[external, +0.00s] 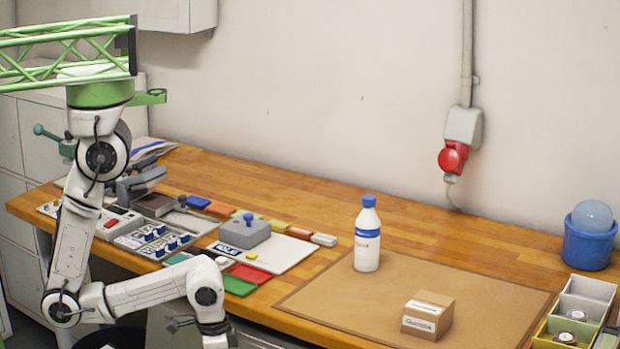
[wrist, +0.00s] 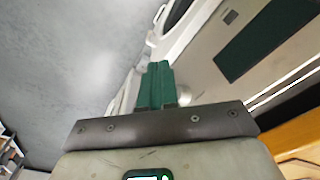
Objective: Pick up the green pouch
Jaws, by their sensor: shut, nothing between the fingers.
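No object is clearly recognisable as a pouch. A flat bright green piece (external: 238,286) lies at the front edge of the wooden bench, beside a flat red piece (external: 250,273); whether it is the green pouch, I cannot tell. A smaller dark green piece (external: 178,258) lies to its left, partly behind my arm. My gripper (wrist: 158,66) shows in the wrist view with its two green fingers together, shut and empty. In the external view my arm hangs in front of the bench, its wrist low near the front edge; the fingers are not clear there.
A white bottle with a blue cap (external: 367,236) and a small cardboard box (external: 427,315) stand on a brown mat (external: 470,290). A grey block with a blue knob (external: 244,232) sits behind the green piece. A blue bucket (external: 588,245) stands far right. The wrist view shows a dark green panel (wrist: 265,42).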

